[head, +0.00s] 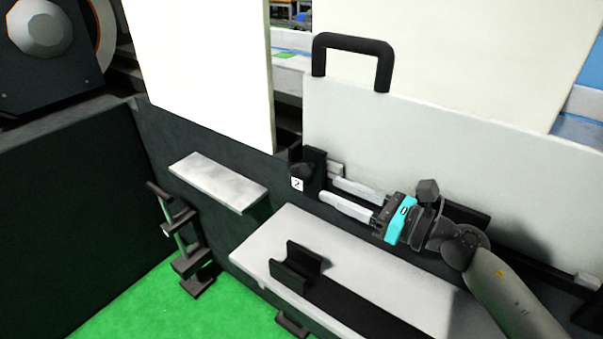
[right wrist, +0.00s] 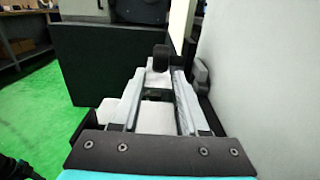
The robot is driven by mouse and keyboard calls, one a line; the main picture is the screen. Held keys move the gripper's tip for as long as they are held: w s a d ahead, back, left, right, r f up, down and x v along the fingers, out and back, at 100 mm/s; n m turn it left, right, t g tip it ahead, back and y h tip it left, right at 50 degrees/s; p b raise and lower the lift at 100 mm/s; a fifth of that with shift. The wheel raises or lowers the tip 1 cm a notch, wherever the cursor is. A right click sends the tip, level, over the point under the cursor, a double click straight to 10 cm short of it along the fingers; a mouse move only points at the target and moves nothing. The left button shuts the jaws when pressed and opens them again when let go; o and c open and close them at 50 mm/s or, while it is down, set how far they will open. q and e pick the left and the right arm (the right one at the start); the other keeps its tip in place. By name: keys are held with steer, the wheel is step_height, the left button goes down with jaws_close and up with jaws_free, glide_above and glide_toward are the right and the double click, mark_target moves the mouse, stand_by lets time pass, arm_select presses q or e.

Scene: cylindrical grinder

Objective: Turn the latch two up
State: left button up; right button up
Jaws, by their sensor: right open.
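Latch two is a black knob on a dark block (head: 314,168), with a small white label reading "2" (head: 297,184) beside it. It sits at the left end of the light grey panel. My right gripper (head: 327,190) comes in from the right with its two pale fingers apart, tips close to the latch. In the right wrist view a black knob (right wrist: 161,58) shows just beyond the open fingertips (right wrist: 160,75), roughly centred between them. I cannot tell whether the fingers touch it. My left gripper is not in view.
A black handle (head: 353,45) stands on top of the grey panel (head: 430,140). A grey ledge (head: 275,240) with a black V-shaped rest (head: 297,267) lies below my right gripper. A small grey shelf (head: 218,182) juts out at the left.

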mark_target(311, 179)
steer(key=x, duration=0.9)
steer(key=shift+d, duration=0.1)
steer(key=shift+c, duration=0.4)
jaws_close()
